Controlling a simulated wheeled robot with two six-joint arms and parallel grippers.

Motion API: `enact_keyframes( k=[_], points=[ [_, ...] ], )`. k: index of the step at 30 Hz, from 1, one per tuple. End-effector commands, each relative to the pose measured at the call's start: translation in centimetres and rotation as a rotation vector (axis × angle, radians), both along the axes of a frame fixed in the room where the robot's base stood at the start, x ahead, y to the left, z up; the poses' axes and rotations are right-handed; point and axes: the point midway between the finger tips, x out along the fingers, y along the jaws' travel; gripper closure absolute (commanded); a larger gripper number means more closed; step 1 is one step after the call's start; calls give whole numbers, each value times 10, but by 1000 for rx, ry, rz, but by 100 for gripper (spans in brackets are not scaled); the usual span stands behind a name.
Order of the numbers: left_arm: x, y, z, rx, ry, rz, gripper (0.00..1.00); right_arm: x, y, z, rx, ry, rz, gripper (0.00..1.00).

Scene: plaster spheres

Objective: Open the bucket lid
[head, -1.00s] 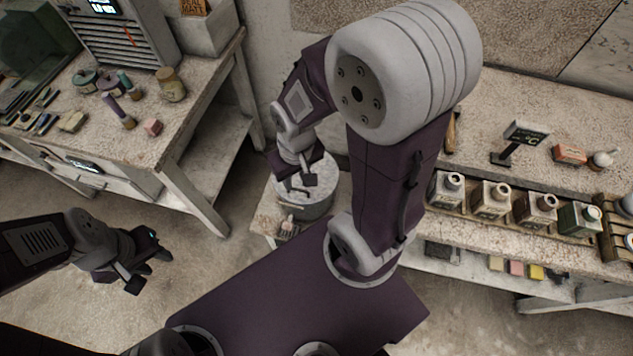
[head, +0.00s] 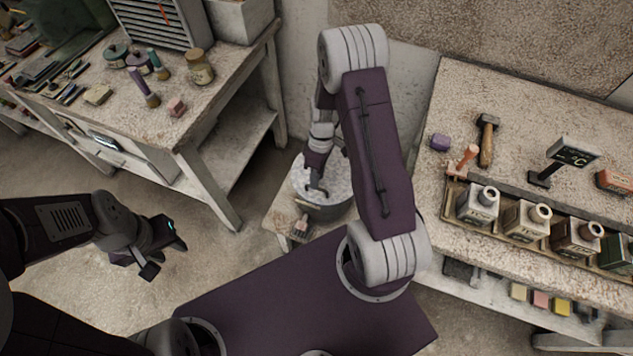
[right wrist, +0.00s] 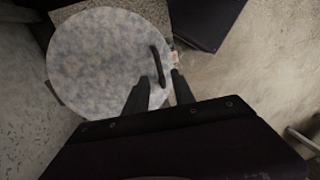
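The bucket (head: 330,213) stands on a low stand in the head view, with its round speckled grey lid (head: 341,178) lying on top. The lid (right wrist: 95,62) fills the upper left of the right wrist view. Its dark bar handle (right wrist: 156,62) lies near the lid's right edge. My right gripper (right wrist: 161,76) is open over the lid, one finger on each side of the handle's near end. I cannot tell whether they touch it. In the head view my right gripper (head: 317,190) partly hides the handle. My left gripper (head: 164,258) is open and empty, away to the left.
A brush (head: 301,226) lies on the low stand (head: 277,215) beside the bucket. A cluttered workbench (head: 215,110) stands to the left. On the right a bench (head: 465,95) holds a hammer (head: 487,142), bottles in a tray and a small sign (head: 570,153).

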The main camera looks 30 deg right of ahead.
Motion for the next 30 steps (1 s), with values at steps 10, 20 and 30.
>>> enact_keyframes(
  k=[10, 20, 30],
  points=[
    [0, 0, -3, 0, 0, 0, 64, -3, 4, -25, -1, -1, 0, 69],
    [0, 0, -3, 0, 0, 0, 64, -3, 4, -24, -1, -1, 0, 100],
    [0, 0, -3, 0, 0, 0, 64, -3, 4, -24, -1, -1, 0, 100]
  ],
)
